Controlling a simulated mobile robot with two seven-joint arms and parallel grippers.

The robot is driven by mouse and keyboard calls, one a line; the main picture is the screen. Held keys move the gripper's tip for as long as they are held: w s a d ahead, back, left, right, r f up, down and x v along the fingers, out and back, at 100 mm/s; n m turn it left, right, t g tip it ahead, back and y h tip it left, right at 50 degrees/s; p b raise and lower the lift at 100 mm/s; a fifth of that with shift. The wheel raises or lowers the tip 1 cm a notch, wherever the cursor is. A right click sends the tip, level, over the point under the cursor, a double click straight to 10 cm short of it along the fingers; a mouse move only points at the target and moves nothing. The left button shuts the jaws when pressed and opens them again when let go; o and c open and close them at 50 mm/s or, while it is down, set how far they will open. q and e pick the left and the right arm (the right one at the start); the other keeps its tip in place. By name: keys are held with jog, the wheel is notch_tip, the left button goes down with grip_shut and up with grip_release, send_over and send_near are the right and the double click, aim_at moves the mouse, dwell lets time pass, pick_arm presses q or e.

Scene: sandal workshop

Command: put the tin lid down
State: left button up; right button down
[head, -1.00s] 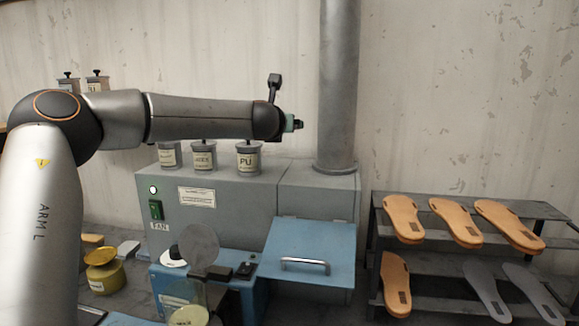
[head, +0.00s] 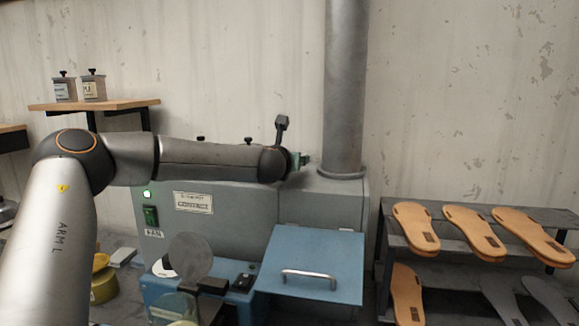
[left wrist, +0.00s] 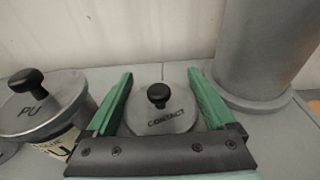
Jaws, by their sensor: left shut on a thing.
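The tin lid (left wrist: 178,104) is a grey disc with a black knob, marked CONTACT. It shows in the left wrist view between the green fingers of my left gripper (left wrist: 160,76), which is shut on it. In the head view my left gripper (head: 302,160) is low over the back of the grey machine's top (head: 320,183), beside the pipe. The lid cannot be made out there. I cannot tell whether the lid touches the surface or what is under it. My right gripper is not in view.
A tin with a PU lid (left wrist: 42,112) stands to the left in the wrist view. A thick grey pipe (head: 345,90) rises close on the right. A blue hood with a handle (head: 309,274) is in front. A rack (head: 391,232) of soles stands at the right.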

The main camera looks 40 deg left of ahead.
pick_arm(q)
jog(key=shift+f, duration=0.5)
jog(key=shift+f, duration=0.1)
